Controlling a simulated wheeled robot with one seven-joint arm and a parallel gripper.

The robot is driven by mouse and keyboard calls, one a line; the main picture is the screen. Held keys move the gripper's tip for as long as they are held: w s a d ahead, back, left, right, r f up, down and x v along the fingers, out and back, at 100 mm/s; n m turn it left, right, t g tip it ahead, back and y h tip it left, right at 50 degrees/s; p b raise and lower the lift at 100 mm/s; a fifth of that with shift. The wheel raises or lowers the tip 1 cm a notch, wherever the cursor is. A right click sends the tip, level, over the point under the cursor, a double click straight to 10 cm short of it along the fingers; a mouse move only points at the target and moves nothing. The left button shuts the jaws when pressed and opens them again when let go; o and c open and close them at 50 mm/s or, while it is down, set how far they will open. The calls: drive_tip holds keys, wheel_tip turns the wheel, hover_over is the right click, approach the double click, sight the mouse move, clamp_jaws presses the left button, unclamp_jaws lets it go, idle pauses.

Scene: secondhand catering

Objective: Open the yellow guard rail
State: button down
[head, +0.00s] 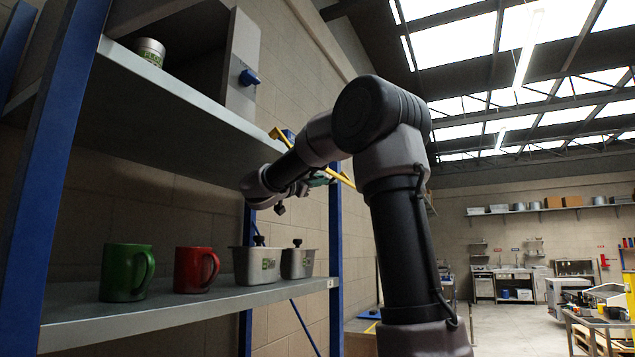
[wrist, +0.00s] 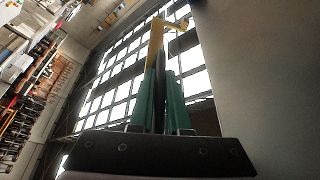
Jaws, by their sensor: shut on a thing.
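The yellow guard rail (head: 346,180) runs along the front of the blue-posted shelf, partly hidden behind my arm. Its bent yellow end shows left of the arm in the head view. My gripper (head: 320,180), with green fingers, is at the rail near the shelf's far post. In the wrist view the green fingertips (wrist: 161,72) are closed together on the yellow rail (wrist: 156,42), which extends beyond them and bends right at its end. The exact contact is partly hidden between the fingers.
The lower shelf (head: 190,303) holds a green mug (head: 123,272), a red mug (head: 194,270) and two lidded metal containers (head: 260,265). A tin (head: 150,50) stands on the upper shelf. A blue handle (head: 250,77) juts from a grey panel there. Open floor lies to the right.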

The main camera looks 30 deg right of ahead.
drive_tip(key=shift+s+d+r+n+t+y, duration=0.1)
drive_tip(key=shift+s+d+r+n+t, duration=0.3)
drive_tip(key=shift+n, duration=0.7)
drive_tip(key=shift+s+d+r+n+t+y, duration=0.2)
drive_tip(key=shift+n+t, duration=0.4)
drive_tip(key=shift+n, duration=0.5)
drive_tip(key=shift+s+d+r+n+t, duration=0.15)
drive_tip(key=shift+s+n+t, duration=0.3)
drive_tip(key=shift+n, duration=0.65)
drive_tip(key=shift+d, duration=0.1)
drive_tip(key=c, duration=0.9)
unclamp_jaws()
drive_tip(key=v, duration=1)
drive_tip(key=shift+s+a+f, duration=0.15)
drive_tip(key=shift+a+f, duration=0.1)
drive_tip(key=shift+a, duration=0.1)
